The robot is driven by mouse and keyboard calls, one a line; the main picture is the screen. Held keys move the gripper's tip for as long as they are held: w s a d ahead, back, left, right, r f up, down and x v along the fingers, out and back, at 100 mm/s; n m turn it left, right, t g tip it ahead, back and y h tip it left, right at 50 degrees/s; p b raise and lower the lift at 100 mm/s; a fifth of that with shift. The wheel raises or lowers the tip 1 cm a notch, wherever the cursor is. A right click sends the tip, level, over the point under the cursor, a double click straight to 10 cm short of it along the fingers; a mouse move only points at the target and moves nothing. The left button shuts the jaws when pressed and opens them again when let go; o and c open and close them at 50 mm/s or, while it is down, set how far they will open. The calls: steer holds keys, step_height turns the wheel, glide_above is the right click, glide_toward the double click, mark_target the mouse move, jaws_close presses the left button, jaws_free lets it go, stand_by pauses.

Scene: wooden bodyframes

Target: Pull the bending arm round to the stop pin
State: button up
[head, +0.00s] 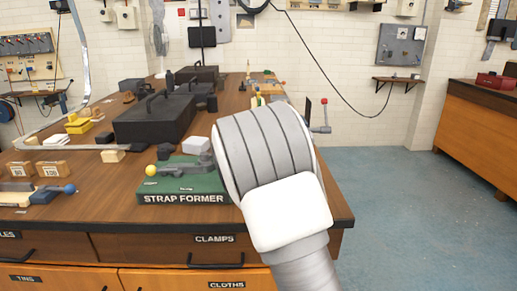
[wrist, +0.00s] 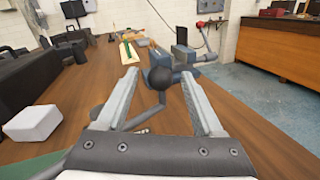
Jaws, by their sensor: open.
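The strap former has a green base (head: 185,190) on the near part of the bench. A grey bar assembly (head: 185,167) lies on top, with a yellow ball (head: 151,170) at its left end. I cannot make out which part is the stop pin. My arm covers the right side of the former in the head view and hides my gripper there. In the wrist view my gripper (wrist: 160,75) is open, its two fingers spread, with nothing clearly held. A corner of green base (wrist: 35,168) shows at the lower left, left of the fingers.
A dark ball (wrist: 160,78) and a grey vise-like tool (wrist: 190,58) appear between and beyond the fingertips. A white block (wrist: 32,123) lies to the left. Black toolboxes (head: 155,120) stand behind the former. Bare bench top (wrist: 265,140) lies right of the gripper.

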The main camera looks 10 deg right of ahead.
steer(key=p+v, duration=0.1)
steer(key=v, duration=1.1)
steer(key=shift+s, duration=0.35)
steer(key=shift+a, duration=0.1)
steer(key=s+d+r+m+g+h, duration=0.2)
steer(key=s+d+m+g+h, duration=0.15)
steer(key=s+d+m, duration=0.45)
steer(key=s+d+f+m+g+y, duration=0.2)
steer(key=s+m+g, duration=0.2)
steer(key=s+m, duration=0.45)
steer(key=s+d+f+m+g+y, duration=0.25)
steer(key=s+m+g, duration=0.2)
steer(key=s, duration=0.65)
steer(key=s+a+r+m+t+y+p, duration=0.2)
steer(key=s+a+m+y, duration=0.55)
steer(key=s+a, duration=0.2)
step_height(320, 180, up, 15)
steer(key=p, duration=1.4)
steer(key=shift+w+a+g+h, duration=0.2)
steer(key=shift+w+g+h, duration=0.15)
steer(key=shift+w, duration=0.1)
